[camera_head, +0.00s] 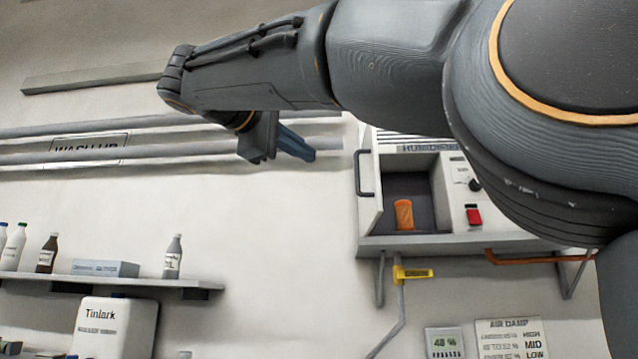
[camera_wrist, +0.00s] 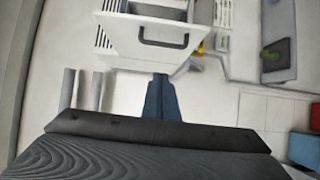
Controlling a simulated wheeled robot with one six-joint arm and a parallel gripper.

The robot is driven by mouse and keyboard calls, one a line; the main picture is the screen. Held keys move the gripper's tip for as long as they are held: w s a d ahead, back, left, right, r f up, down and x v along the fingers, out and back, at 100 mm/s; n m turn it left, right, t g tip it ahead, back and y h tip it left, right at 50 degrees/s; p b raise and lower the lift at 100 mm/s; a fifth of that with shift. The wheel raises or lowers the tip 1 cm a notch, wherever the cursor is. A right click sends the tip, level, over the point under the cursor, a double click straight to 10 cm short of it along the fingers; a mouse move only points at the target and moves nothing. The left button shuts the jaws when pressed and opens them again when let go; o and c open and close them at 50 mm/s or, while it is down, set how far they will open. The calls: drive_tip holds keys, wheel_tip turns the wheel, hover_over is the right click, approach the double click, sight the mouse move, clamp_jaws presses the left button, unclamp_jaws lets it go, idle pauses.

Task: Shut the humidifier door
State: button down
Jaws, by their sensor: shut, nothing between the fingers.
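The humidifier (camera_head: 455,243) is a white wall-mounted box at the right of the head view, partly hidden behind my arm. Its door (camera_head: 368,193) stands open at the left side of the opening, seen nearly edge-on, with a dark handle (camera_head: 361,174). An orange object (camera_head: 403,214) stands inside the dark compartment. In the wrist view the door (camera_wrist: 150,53) shows its outer face and dark handle (camera_wrist: 163,43). My gripper (camera_head: 312,155) is shut and empty, left of the door and apart from it in the head view. Its blue fingers also show in the wrist view (camera_wrist: 161,80), below the door.
A red switch (camera_head: 473,214) and a black knob (camera_head: 475,185) are on the humidifier's front panel. A yellow-handled valve (camera_head: 413,273) and pipes hang below. Rails (camera_head: 200,139) run along the wall at left. A shelf (camera_head: 100,280) holds bottles. The wall between shelf and humidifier is clear.

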drive_tip(key=w+d+p, duration=0.4)
drive_tip(key=w+d, duration=0.3)
drive_tip(key=d, duration=0.1)
drive_tip(key=shift+w+d, duration=0.2)
drive_tip(key=shift+w, duration=0.05)
drive_tip(key=shift+f, duration=0.1)
